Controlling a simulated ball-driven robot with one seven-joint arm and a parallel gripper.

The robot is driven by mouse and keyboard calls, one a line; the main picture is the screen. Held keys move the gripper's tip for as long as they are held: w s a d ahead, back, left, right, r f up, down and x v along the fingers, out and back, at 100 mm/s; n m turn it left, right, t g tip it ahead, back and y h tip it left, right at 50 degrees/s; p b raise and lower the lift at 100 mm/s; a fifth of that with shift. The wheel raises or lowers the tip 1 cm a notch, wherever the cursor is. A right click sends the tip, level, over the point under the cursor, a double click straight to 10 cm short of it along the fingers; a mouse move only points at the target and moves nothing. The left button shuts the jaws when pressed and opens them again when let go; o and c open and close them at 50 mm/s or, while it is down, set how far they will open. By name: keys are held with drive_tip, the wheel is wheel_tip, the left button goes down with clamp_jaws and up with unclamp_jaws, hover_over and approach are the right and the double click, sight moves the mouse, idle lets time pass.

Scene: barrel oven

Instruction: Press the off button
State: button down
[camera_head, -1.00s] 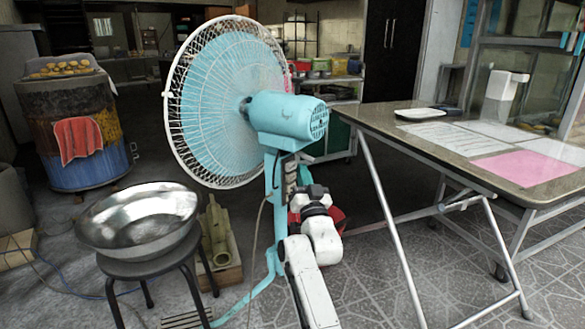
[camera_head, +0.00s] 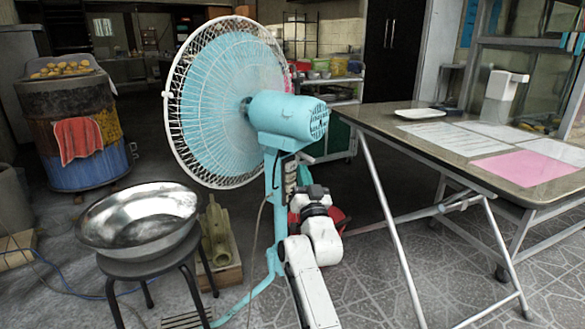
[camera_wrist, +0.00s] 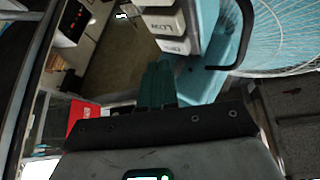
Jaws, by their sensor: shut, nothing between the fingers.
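The light-blue fan (camera_head: 287,115) stands in the middle of the head view, with its round guard facing away to the left. Its column carries a dark panel with pale keys (camera_head: 290,175). In the wrist view, pale push buttons (camera_wrist: 166,22) show at the top centre, one lettered LOW. The lowest one (camera_wrist: 175,45) has lettering too small to read surely, perhaps OFF. My gripper (camera_wrist: 161,64) is shut and empty, its teal fingers together just below that lowest button. I cannot tell whether they touch it.
A folding table (camera_head: 450,150) with papers stands right of the fan. A metal basin (camera_head: 140,220) on a stool stands to the left. A barrel oven (camera_head: 75,130) with a red cloth is behind. A curved dark handle (camera_wrist: 240,35) on the fan is close to my fingers.

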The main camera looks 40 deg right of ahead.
drive_tip(key=shift+w, duration=0.15)
idle(0.4)
drive_tip(key=shift+w+a+b, duration=0.1)
drive_tip(key=shift+w+b, duration=0.15)
drive_tip(key=shift+b, duration=0.1)
drive_tip(key=shift+w+a+b, duration=0.1)
drive_tip(key=shift+w+b, duration=0.2)
drive_tip(key=shift+w, duration=0.1)
idle(0.6)
drive_tip(key=shift+s, duration=0.15)
drive_tip(key=shift+s+d+p, duration=0.2)
drive_tip(key=shift+s+p, duration=0.35)
drive_tip(key=shift+s, duration=0.1)
drive_tip(key=s+p, duration=0.1)
drive_tip(key=s, duration=0.1)
drive_tip(key=s+d+p, duration=0.1)
drive_tip(key=s, duration=0.2)
drive_tip(key=shift+p, duration=0.4)
